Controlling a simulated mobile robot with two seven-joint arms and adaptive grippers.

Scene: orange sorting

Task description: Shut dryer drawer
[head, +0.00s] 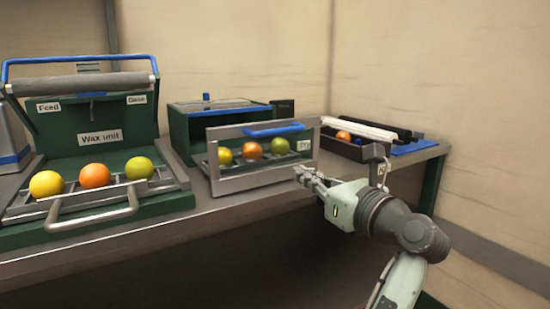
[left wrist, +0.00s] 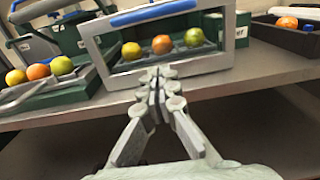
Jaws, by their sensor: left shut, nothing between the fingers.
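The dryer (head: 188,128) is a dark green box on the bench. Its drawer (head: 240,184) stands pulled out at the front, with a grey window frame, a blue handle (head: 275,131) and a "Dry" label. Yellow, orange and green fruits (head: 252,151) show through the frame. My left gripper (head: 301,175) is shut and empty, just in front of the drawer's lower right corner in the head view. In the left wrist view its closed fingers (left wrist: 160,80) point at the lower edge of the drawer frame (left wrist: 190,68); I cannot tell whether they touch. My right gripper is not in view.
The wax unit (head: 100,138) stands open at the left with three fruits on its pulled-out tray (head: 90,215). A dark tray (head: 350,150) with an orange fruit sits at the right. The bench's front edge (head: 200,222) runs below the drawer. Walls stand behind and right.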

